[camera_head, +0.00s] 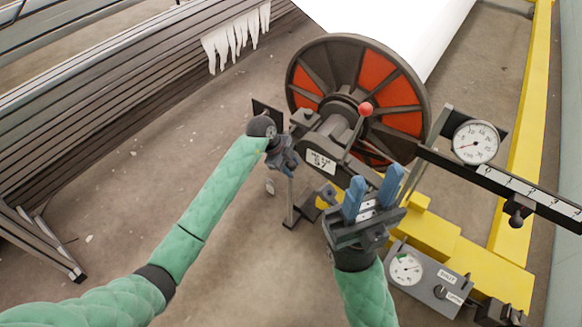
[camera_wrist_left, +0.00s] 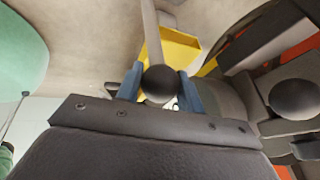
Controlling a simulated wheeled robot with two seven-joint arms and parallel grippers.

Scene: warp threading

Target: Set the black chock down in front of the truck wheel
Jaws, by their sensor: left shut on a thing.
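My left gripper (camera_head: 288,163) is shut on a round black knob (camera_wrist_left: 160,84) at the top of a grey rod (camera_head: 290,200). The rod runs down toward the floor. A dark block (camera_head: 304,212), which looks like the black chock, is at its lower end, beside the yellow truck base (camera_head: 435,235). I cannot tell whether the block touches the floor. The truck wheel cannot be clearly made out; the machine parts hide that area. In the left wrist view, the blue fingers (camera_wrist_left: 160,70) flank the knob. My right gripper (camera_head: 374,177) is open, its blue fingers apart and pointing up the picture.
A large reel with orange panels (camera_head: 392,78) stands behind the grippers. A red-knobbed lever (camera_head: 365,109), a dial on a scale arm (camera_head: 475,142) and a gauge box (camera_head: 425,277) are close by. Slatted racking (camera_head: 110,80) lies left. The floor between is clear.

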